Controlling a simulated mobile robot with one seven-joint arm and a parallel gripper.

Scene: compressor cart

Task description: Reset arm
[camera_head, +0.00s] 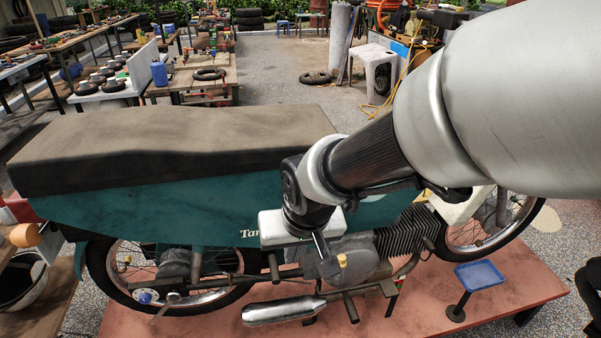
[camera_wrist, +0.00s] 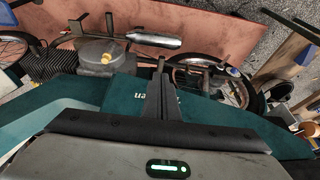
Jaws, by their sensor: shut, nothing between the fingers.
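My arm comes in from the upper right in the head view and ends at my gripper (camera_head: 324,254), which points down in front of the teal motorcycle (camera_head: 150,205). In the wrist view my gripper (camera_wrist: 160,64) shows as two dark fingers together, shut and empty. Behind them are the motorcycle's teal side panel (camera_wrist: 208,108) and its engine (camera_wrist: 98,55). Whether the fingers touch the motorcycle cannot be told. My arm hides the front part of the motorcycle in the head view.
The motorcycle stands on a red platform (camera_head: 420,300). A blue tray on a stand (camera_head: 480,274) is at the right. A white stool (camera_head: 373,62) and a tyre (camera_head: 315,78) stand behind. Cluttered workbenches fill the back left; open paving (camera_head: 280,75) lies beyond the seat.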

